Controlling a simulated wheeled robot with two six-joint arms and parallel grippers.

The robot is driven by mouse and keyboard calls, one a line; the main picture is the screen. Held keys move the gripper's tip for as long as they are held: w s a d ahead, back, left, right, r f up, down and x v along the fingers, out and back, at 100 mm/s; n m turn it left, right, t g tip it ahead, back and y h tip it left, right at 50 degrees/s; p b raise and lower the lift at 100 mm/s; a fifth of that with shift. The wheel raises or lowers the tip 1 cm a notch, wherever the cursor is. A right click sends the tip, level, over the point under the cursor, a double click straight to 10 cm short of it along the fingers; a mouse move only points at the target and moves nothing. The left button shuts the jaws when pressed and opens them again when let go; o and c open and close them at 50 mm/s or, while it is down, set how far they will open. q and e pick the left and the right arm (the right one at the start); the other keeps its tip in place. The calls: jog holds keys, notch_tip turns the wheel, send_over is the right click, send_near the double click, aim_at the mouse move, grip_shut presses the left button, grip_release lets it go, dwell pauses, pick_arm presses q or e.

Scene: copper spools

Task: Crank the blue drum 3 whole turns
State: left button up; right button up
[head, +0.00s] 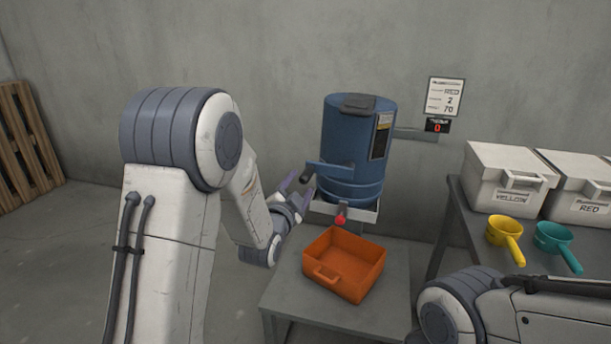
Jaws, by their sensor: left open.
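The blue drum (345,135) stands upright against the back wall, with a dark lid patch on top and a dark window panel on its right side. A blue crank arm (332,170) sticks out at its lower front, with a dark handle (307,173) at its left end. My left gripper (295,184) is open and empty, with its fingers close to the left of the handle; I cannot tell whether they touch it. A red knob (340,220) sits below the drum. My right arm shows at the lower right, but its gripper is out of view.
An orange tray (368,290) sits on a grey table (285,297) below the drum. A counter display (437,126) reads 0 under a paper sign (445,97). White bins marked YELLOW (480,185) and RED (575,205), a yellow scoop (503,232) and a teal scoop (553,237) stand right.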

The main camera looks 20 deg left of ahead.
aim_at(302, 182)
pick_arm(q)
jog(key=w, duration=0.5)
jog(key=shift+d, duration=0.1)
jog(key=shift+s, duration=0.1)
grip_shut()
dwell(1.2)
